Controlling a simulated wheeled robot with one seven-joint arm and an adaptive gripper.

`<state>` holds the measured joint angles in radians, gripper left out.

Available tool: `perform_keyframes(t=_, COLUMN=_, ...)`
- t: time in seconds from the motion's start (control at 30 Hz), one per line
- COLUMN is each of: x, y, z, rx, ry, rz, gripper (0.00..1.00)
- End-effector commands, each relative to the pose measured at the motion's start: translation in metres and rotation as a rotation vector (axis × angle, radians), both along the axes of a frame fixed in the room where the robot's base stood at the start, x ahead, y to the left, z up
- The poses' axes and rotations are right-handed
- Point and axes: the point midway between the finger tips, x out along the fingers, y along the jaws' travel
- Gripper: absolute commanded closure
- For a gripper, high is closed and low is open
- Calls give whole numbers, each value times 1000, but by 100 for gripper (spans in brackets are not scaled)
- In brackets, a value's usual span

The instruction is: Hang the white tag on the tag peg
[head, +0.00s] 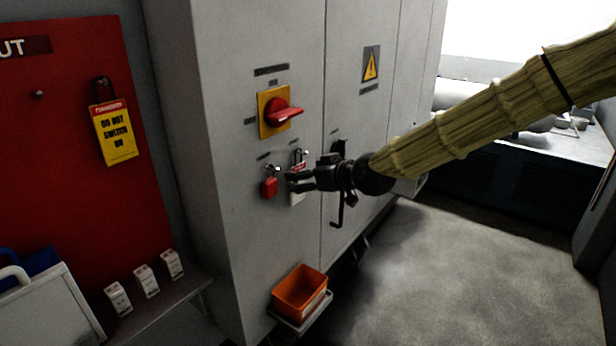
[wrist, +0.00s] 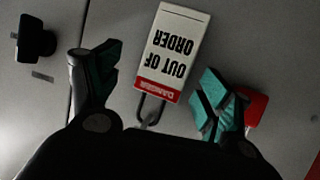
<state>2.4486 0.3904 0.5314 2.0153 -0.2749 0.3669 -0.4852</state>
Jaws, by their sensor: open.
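The white tag (head: 298,197) hangs by a dark loop from a small peg (head: 301,155) on the grey cabinet front, and my gripper partly hides it in the head view. In the wrist view the tag (wrist: 171,50) reads OUT OF ORDER, with a red DANGER band, and appears upside down. My gripper (head: 290,182) is open in front of the cabinet. In the wrist view its teal-padded fingers (wrist: 158,78) stand on either side of the tag, with gaps visible. The peg labels are too small to read, so I cannot tell which is the tag peg.
A red padlock (head: 269,187) hangs just left of the tag, below a red rotary switch (head: 284,112). A black door handle (head: 338,205) is to the right. An orange bin (head: 300,292) sits below. A red board (head: 60,190) holds a yellow tag (head: 116,133) and a bare peg (head: 37,94).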

Motion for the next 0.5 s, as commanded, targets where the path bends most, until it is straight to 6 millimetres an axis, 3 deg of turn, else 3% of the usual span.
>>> perform_keyframes(t=0.5, x=-51, y=-42, z=30, rx=2, ry=-1, rz=-2, gripper=21)
